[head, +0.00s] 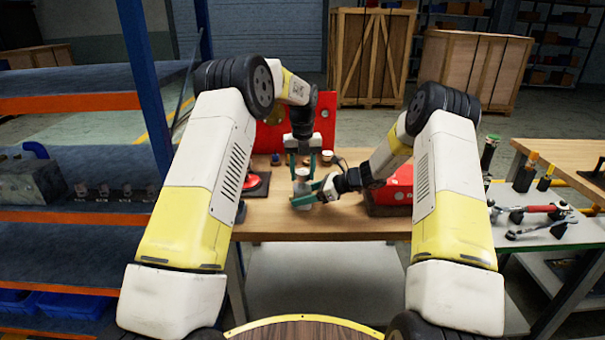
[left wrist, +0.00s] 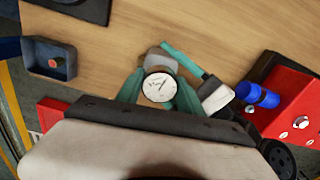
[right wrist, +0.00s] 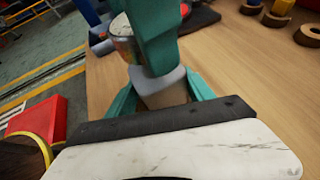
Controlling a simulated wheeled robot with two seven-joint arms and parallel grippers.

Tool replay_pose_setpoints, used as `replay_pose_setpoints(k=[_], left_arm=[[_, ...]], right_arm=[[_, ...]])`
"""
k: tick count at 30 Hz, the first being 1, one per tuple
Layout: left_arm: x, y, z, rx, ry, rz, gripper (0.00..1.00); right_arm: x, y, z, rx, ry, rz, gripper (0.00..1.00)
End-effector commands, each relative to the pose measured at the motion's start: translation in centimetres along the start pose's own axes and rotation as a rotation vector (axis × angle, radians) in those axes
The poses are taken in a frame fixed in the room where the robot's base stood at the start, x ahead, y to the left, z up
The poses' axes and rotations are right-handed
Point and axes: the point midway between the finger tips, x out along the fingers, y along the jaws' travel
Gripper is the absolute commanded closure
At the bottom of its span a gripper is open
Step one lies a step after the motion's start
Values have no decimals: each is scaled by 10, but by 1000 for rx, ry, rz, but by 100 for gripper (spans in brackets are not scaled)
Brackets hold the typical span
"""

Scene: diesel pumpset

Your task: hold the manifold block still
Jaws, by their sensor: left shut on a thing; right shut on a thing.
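The manifold block is a small grey block (right wrist: 160,85) low on the wooden workbench. My right gripper (head: 303,196) comes in from the right, with its teal fingers shut on the block; they also show in the right wrist view (right wrist: 162,98). A round gauge with a white dial (left wrist: 159,87) sits directly above the block. My left gripper (head: 302,170) reaches down from above, its teal fingers shut around the gauge. In the left wrist view only a grey edge of the block (left wrist: 160,62) shows behind the gauge. Whether gauge and block are joined is hidden.
A red case (head: 390,192) stands right of the grippers on the bench (head: 280,228). A red panel (head: 322,128) and several small parts are behind. A dark tray with a red piece (left wrist: 50,58) lies near an edge. The front of the bench is clear.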

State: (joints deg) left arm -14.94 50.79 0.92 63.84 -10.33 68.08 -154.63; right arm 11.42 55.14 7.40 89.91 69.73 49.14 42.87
Motion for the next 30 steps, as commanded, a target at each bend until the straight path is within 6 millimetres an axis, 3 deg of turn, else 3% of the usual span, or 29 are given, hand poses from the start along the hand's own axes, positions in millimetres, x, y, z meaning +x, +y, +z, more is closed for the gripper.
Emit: replay_pose_setpoints(k=[5, 6, 8, 19, 30], left_arm=[[-1, -6, -2, 6, 0, -9, 100], [-1, -6, -2, 6, 0, -9, 50], [-1, -5, -2, 5, 1, -8, 38], [0, -1, 0, -53, 1, -2, 38], [0, 2, 3, -634, -2, 1, 38]], right_arm=[[4, 3, 2, -1, -4, 8, 100], [4, 3, 2, -1, -4, 8, 100], [3, 3, 2, -1, -4, 7, 100], [1, 0, 0, 0, -1, 1, 100], [0, -1, 0, 0, 0, -2, 100]])
